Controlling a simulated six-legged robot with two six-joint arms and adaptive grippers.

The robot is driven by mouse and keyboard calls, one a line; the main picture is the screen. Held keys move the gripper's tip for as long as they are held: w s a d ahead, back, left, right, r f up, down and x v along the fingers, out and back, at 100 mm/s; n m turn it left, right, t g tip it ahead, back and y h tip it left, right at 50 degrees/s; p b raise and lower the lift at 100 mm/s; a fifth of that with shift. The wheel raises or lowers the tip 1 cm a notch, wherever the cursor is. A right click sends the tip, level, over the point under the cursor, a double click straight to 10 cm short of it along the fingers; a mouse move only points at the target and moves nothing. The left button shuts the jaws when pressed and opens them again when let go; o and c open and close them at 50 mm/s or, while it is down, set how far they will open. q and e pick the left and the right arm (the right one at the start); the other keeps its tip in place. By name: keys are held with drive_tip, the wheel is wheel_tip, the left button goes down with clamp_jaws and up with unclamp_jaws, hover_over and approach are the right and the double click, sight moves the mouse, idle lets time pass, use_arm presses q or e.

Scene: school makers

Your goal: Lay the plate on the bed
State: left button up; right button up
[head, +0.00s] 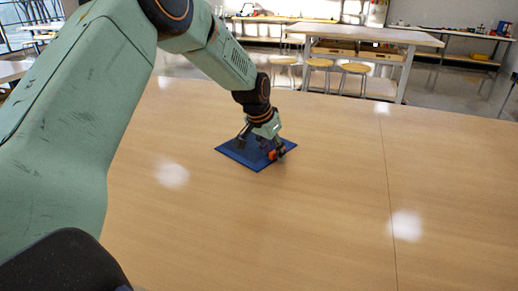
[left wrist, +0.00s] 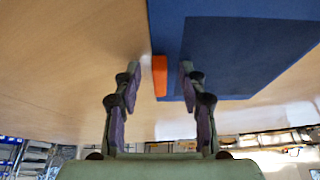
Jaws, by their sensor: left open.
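A flat blue square (head: 230,148) lies on the wooden table in the head view. In the left wrist view the blue square (left wrist: 165,25) carries a darker navy panel (left wrist: 245,55); I cannot tell which of these is the plate and which the bed. A small orange block (left wrist: 160,76) sits at the blue edge, and it also shows in the head view (head: 273,155). My left gripper (head: 262,148) is open over the square, pointing down. In the left wrist view its fingers (left wrist: 160,72) are on either side of the orange block, with gaps. My right gripper is not in view.
The wide wooden table (head: 320,215) is clear around the square, with a seam on its right side. Stools (head: 318,64) and another table (head: 370,36) stand beyond the far edge.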

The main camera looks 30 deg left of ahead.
use_arm(q)
clamp_jaws()
idle(0.3)
drive_tip(key=shift+r, duration=0.15)
wheel_tip(320, 180, up, 10)
drive_tip(key=p, duration=0.1)
idle(0.5)
